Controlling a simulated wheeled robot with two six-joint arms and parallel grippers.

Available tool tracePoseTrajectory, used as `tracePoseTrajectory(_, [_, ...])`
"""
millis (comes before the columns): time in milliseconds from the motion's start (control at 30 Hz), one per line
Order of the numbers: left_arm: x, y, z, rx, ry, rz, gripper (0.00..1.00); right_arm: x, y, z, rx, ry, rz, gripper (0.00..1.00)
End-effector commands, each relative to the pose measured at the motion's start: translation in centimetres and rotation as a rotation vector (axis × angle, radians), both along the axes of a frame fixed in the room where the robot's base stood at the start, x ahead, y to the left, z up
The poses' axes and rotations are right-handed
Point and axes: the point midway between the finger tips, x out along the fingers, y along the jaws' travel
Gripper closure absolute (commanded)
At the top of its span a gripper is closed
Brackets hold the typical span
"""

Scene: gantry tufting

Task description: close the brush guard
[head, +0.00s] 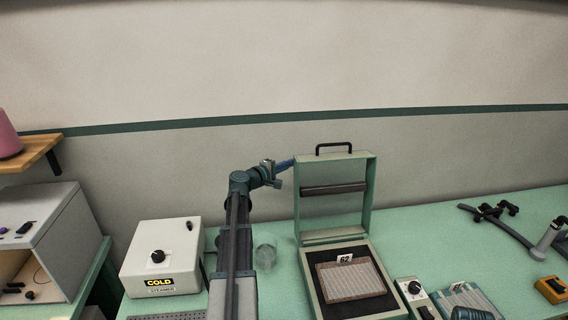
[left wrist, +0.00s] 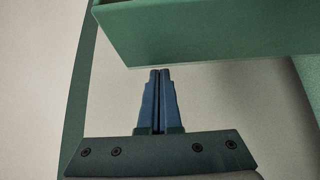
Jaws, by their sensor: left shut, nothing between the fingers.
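The brush guard (head: 370,197) is a green frame lid with a dark handle (head: 334,146) on top and a dark roller across it. It stands upright, open, at the back of a green box (head: 309,273). In the box lies a brush pad (head: 350,282) with a tag reading 62. My left gripper (head: 288,163) is shut and empty at the upper left of the guard, close to its top left corner. In the left wrist view the shut blue fingers (left wrist: 160,75) point at a green frame part (left wrist: 200,35); I cannot tell whether they touch it. My right gripper is not in view.
A white steamer box (head: 162,256) marked COLD stands left of my left arm. A clear glass (head: 265,256) stands between arm and green box. A dial box (head: 412,290) sits at the right.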

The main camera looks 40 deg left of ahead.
Motion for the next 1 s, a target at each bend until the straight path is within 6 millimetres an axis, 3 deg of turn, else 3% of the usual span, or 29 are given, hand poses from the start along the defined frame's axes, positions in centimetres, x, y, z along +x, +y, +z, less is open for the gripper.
tracePoseTrajectory(633, [-0.8,-1.0,0.2,0.011,-0.009,-0.002,1.00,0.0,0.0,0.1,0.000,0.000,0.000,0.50])
tracePoseTrajectory(1000, [-4.5,-5.4,1.6,0.148,-0.126,-0.005,1.00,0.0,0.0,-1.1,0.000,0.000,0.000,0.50])
